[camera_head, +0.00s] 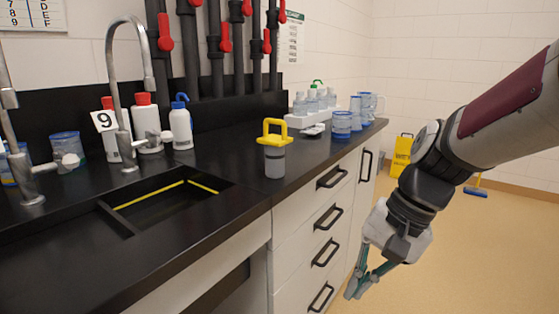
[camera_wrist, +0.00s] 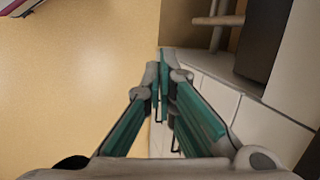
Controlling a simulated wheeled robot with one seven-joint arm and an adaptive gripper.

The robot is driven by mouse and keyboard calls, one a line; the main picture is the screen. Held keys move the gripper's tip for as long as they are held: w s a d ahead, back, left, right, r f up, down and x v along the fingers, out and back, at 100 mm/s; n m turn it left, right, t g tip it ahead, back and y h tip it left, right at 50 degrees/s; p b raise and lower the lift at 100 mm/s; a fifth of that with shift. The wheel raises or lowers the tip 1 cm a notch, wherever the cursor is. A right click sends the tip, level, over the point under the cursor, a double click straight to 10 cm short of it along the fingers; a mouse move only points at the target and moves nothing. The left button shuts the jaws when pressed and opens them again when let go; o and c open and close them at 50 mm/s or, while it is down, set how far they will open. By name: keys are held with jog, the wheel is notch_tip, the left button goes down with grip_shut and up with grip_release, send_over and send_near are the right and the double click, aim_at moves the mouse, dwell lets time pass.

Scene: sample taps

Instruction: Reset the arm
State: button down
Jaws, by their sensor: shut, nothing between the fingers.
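My gripper (camera_head: 356,289) hangs from my arm at the right of the head view, in front of the counter's drawers. It points down towards the floor, below the height of the countertop. In the wrist view its teal fingers (camera_wrist: 163,75) come together at the tips, with nothing between them. No object is touching the gripper in either view.
The black countertop (camera_head: 225,190) has a sink (camera_head: 165,205) with two taps. A yellow-handled container (camera_head: 274,150) stands near the front edge. Bottles and blue-lidded jars stand farther back. Drawer handles (camera_head: 325,252) stick out close to my gripper. Open floor (camera_head: 460,250) lies to the right.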

jog(key=s+d+r+n+h, duration=0.2)
jog(key=s+d+n, duration=0.1)
jog(key=s, duration=0.8)
jog(key=s+d+r+n+h, duration=0.1)
jog(key=s+d+n+h, duration=0.15)
jog(key=s, duration=0.85)
notch_tip(320, 180, up, 30)
jog(key=d+t+p, duration=0.1)
jog(key=t+p, duration=0.3)
jog(key=p, duration=2.4)
jog(key=shift+p, duration=0.4)
jog(key=shift+a, duration=0.1)
